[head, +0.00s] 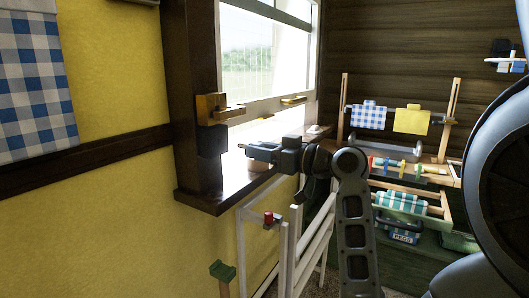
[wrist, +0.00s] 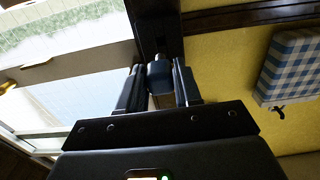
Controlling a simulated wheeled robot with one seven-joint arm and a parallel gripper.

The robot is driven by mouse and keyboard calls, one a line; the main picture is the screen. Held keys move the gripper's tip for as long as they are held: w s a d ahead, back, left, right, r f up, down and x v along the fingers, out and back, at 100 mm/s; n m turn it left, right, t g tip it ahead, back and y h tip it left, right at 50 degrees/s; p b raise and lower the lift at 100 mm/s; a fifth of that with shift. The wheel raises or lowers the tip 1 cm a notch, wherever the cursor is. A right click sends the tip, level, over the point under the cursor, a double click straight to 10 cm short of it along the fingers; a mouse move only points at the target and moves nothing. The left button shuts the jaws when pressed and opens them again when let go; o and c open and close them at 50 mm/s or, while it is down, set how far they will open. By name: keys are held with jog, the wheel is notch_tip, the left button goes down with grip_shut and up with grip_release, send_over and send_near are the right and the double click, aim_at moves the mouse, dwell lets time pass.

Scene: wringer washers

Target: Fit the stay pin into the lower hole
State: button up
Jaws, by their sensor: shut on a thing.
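My gripper (head: 256,150) is at the window, in front of the wooden sill and to the right of the window post. In the wrist view its two fingers (wrist: 158,88) are shut on the stay pin (wrist: 159,76), a dark piece with a pale tip pointing away from me toward the dark post. A brass bracket (head: 211,108) is fixed on the post, with a dark block (head: 212,142) just below it. The lower hole cannot be made out in either view. Whether the pin tip touches anything is unclear.
The sill (head: 212,199) runs under the window, above a white rack (head: 300,238). A blue checked cloth (head: 35,90) hangs on the yellow wall at left. A rack with cloths and pegs (head: 400,168) stands at right.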

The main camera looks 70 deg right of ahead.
aim_at(243, 147)
jog(key=shift+x, duration=2.5)
jog(key=shift+b+x, duration=0.8)
jog(key=shift+x, duration=1.4)
dwell(2.1)
jog(key=shift+w+a, duration=0.1)
jog(key=shift+w, duration=0.1)
grip_shut()
dwell(0.4)
